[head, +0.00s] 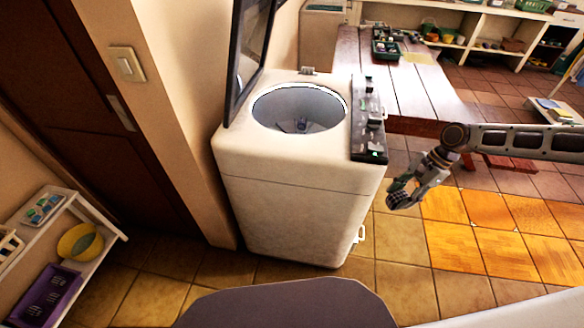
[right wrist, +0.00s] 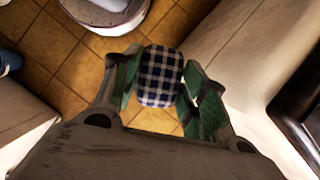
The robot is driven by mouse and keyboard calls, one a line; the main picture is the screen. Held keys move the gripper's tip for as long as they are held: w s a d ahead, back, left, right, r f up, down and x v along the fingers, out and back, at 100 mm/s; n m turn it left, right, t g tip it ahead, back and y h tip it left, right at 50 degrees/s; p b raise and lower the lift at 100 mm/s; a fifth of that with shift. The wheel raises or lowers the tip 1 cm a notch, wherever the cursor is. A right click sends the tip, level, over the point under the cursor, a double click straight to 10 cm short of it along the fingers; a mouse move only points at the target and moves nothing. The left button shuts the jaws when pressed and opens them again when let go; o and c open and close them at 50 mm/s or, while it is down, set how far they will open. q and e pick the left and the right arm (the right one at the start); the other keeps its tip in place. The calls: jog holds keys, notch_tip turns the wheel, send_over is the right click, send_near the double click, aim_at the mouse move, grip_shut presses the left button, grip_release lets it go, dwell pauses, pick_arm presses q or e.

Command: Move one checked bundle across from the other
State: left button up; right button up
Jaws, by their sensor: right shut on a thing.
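My right gripper (head: 401,194) is shut on a small checked bundle (right wrist: 160,76), dark blue and white. It holds the bundle in the air, to the right of the washing machine (head: 290,190), over the tiled floor. The bundle also shows small between the fingers in the head view (head: 398,199). In the right wrist view the green-padded fingers (right wrist: 157,92) press it from both sides. I cannot make out a second checked bundle in either view. My left gripper is not in view.
The washing machine's lid (head: 248,55) stands open and its drum (head: 299,107) shows. A wooden table (head: 395,85) with a green crate (head: 386,50) stands behind. A low white shelf (head: 52,245) is at the left.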

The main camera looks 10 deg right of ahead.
jog(key=shift+s+d+r, duration=0.1)
jog(key=shift+d+r, duration=0.15)
jog(key=shift+d, duration=0.5)
jog(key=shift+s+d+r, duration=0.1)
jog(key=shift+d+r, duration=0.1)
jog(key=shift+d, duration=0.5)
jog(key=shift+s+d+r+m+t, duration=0.1)
jog(key=shift+s+d+m, duration=0.15)
jog(key=shift+d, duration=0.35)
jog(key=shift+s+d+r+m+t, duration=0.15)
jog(key=shift+s+d, duration=0.1)
jog(key=shift+d, duration=0.3)
jog(key=shift+s+d+f+m+t, duration=0.1)
jog(key=shift+s+d+m, duration=0.15)
jog(key=shift+d, duration=0.35)
jog(key=shift+s+a+f, duration=0.15)
jog(key=shift+f, duration=0.05)
